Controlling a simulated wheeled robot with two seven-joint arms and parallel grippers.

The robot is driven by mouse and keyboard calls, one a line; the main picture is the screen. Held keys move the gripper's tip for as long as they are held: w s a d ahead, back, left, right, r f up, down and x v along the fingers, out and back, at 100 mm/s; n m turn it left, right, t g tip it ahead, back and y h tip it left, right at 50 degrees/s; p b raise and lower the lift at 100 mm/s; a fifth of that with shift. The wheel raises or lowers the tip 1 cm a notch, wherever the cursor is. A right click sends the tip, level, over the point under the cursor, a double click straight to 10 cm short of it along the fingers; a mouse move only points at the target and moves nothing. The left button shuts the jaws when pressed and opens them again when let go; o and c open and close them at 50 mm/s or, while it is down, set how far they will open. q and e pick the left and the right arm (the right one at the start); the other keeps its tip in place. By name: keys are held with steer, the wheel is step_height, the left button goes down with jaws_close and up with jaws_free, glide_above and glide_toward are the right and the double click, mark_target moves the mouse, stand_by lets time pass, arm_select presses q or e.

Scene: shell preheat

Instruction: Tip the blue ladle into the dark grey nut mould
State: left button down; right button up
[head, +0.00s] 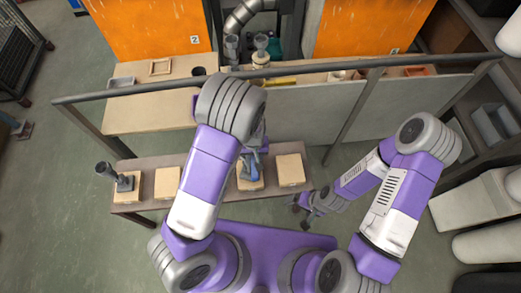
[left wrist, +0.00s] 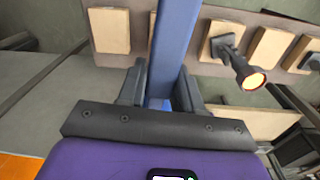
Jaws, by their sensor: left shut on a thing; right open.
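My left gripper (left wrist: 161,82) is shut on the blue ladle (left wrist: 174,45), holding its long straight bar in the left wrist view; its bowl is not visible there. In the head view a bluish shape (head: 249,166) shows below my left wrist; I cannot tell which part of the ladle it is. A dark grey mould (left wrist: 240,65) with a glowing round mouth stands on a tan block, right of the ladle in the left wrist view. Another dark grey mould (head: 124,184) stands at the table's left end. I cannot tell which is the nut mould. My right gripper (head: 306,208) is open and empty.
Tan blocks (head: 290,169) stand in a row on the near table (head: 150,208). A grey rail (head: 160,91) runs between it and the back bench (head: 150,118). Dark moulds (head: 261,44) stand at the back. My left arm hides the table's middle. Shelves (head: 480,90) stand right.

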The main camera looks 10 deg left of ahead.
arm_select(q)
steer(key=shift+n+t+h, duration=0.3)
steer(key=shift+n+h, duration=0.2)
steer(key=shift+h, duration=0.3)
steer(key=d+f+b, duration=0.1)
steer(key=b, duration=0.1)
steer(key=s+f+b, duration=0.1)
steer(key=b, duration=0.1)
steer(key=d+f+b, duration=0.1)
steer(key=f+b, duration=0.1)
steer(key=shift+s+d+f, duration=0.1)
steer(key=shift+s+d, duration=0.05)
steer(key=shift+d, duration=0.2)
arm_select(e)
step_height(320, 180, down, 5)
steer(key=shift+r, duration=0.1)
stand_by(0.6)
